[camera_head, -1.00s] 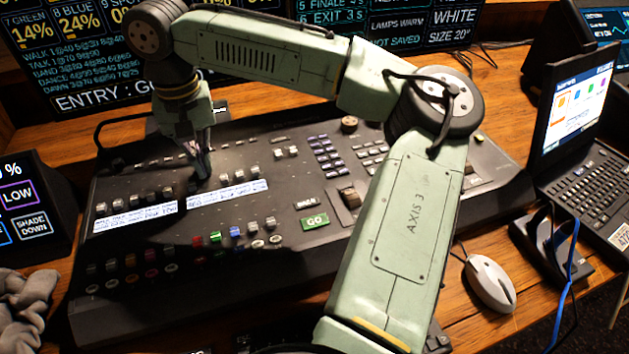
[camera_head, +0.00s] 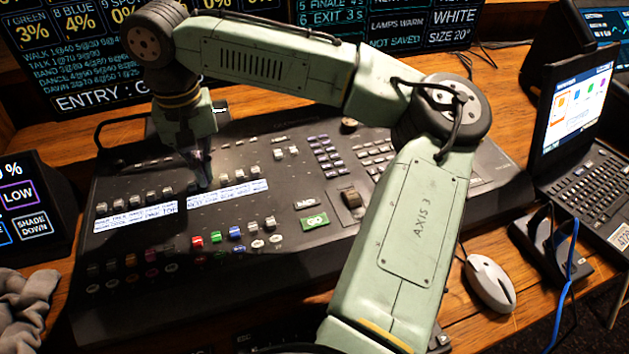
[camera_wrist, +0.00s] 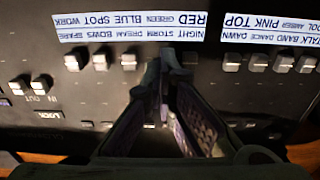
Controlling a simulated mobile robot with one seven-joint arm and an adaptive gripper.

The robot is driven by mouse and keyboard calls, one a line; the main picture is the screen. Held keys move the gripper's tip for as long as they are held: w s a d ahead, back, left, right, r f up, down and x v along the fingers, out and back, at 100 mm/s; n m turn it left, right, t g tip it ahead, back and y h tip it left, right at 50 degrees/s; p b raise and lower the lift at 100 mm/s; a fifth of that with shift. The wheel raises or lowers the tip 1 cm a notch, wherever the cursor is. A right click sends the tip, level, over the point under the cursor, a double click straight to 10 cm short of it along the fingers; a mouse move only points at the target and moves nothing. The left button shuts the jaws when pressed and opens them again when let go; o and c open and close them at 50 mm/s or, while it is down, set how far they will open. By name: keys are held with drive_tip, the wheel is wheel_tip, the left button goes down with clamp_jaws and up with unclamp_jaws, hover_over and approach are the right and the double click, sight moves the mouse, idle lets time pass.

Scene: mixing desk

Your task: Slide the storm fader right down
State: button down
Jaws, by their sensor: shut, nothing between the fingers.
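The fader desk (camera_head: 150,255) carries a row of faders above white label strips. In the wrist view the label strip (camera_wrist: 125,27) appears upside down and includes the STORM label. The dream fader (camera_wrist: 128,60) and neighbouring caps stand left of my gripper (camera_wrist: 161,65), with the night fader (camera_wrist: 190,58) partly showing to its right. The storm fader's cap is hidden behind my fingers, so contact cannot be made out. My gripper (camera_head: 206,184) also shows in the head view, pointing down at the right label strip (camera_head: 228,193). It is shut and empty.
The desk's left label strip (camera_head: 135,215) has its own faders above it. Coloured buttons and the green GO button (camera_head: 314,222) lie nearer the front. The monitor (camera_head: 70,55) stands behind. A mouse (camera_head: 490,284) and laptop (camera_head: 580,140) are at right.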

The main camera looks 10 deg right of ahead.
drive_tip(key=shift+s+d+f, duration=0.1)
drive_tip(key=shift+s+d, duration=0.05)
drive_tip(key=shift+s, duration=0.35)
idle(0.8)
wheel_tip(320, 180, up, 5)
drive_tip(key=p, duration=0.5)
drive_tip(key=shift+w, duration=0.1)
drive_tip(key=shift+r, duration=2.55)
drive_tip(key=s+d+r, duration=0.2)
drive_tip(key=s, duration=0.9)
drive_tip(key=shift+s+d, duration=0.15)
drive_tip(key=shift+s, duration=0.25)
